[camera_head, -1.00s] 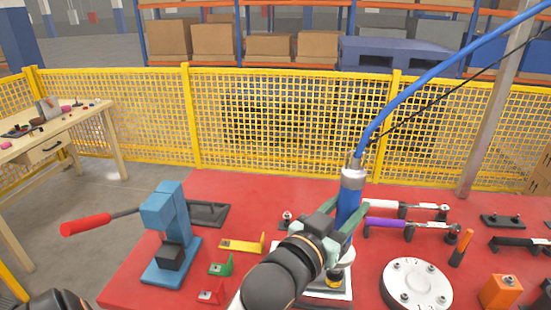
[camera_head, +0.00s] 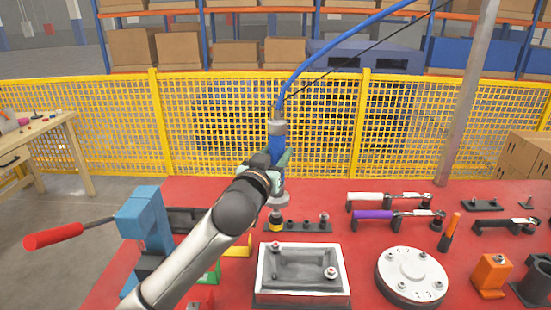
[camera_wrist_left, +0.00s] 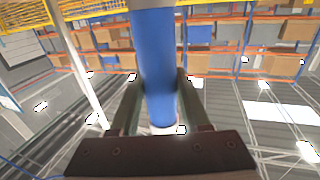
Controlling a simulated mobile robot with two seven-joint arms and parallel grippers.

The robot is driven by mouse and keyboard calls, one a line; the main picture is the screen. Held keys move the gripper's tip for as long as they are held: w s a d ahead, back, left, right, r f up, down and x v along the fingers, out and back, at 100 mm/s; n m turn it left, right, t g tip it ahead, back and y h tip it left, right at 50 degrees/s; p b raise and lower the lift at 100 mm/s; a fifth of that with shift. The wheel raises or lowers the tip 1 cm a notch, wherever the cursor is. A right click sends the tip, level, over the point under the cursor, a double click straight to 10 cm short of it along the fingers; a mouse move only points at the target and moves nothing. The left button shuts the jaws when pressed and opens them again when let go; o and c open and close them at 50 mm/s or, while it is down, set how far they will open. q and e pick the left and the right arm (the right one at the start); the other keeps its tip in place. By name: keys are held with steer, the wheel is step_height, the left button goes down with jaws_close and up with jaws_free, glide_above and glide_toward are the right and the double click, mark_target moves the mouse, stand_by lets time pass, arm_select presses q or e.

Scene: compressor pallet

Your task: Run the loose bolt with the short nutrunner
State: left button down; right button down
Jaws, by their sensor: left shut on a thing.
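My left gripper (camera_head: 272,172) is shut on the blue nutrunner (camera_head: 277,148) and holds it upright, with a blue hose rising from its top. The left wrist view shows its blue body (camera_wrist_left: 157,70) between the two fingers. I cannot tell which is loose. My right gripper is out of view.
A blue press with a red handle (camera_head: 52,236) stands left, partly behind my arm. A round white flange (camera_head: 411,276) with several bolts is right of the housing. White (camera_head: 378,197) and purple (camera_head: 374,216) wrenches lie behind it. A yellow mesh fence (camera_head: 210,125) runs behind the table.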

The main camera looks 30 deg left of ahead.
arm_select(q)
steer(key=shift+a+r, duration=0.2)
steer(key=shift+r, duration=0.05)
steer(key=shift+f+b, duration=1.65)
steer(key=shift+f, duration=0.7)
steer(key=shift+d+f+b, duration=0.1)
steer(key=shift+f+b, duration=1.4)
steer(key=shift+f, duration=1.05)
stand_by(0.4)
steer(key=shift+r, duration=0.1)
stand_by(1.0)
steer(key=shift+r+p, duration=2.65)
steer(key=shift+r, duration=0.1)
steer(key=shift+f, duration=0.1)
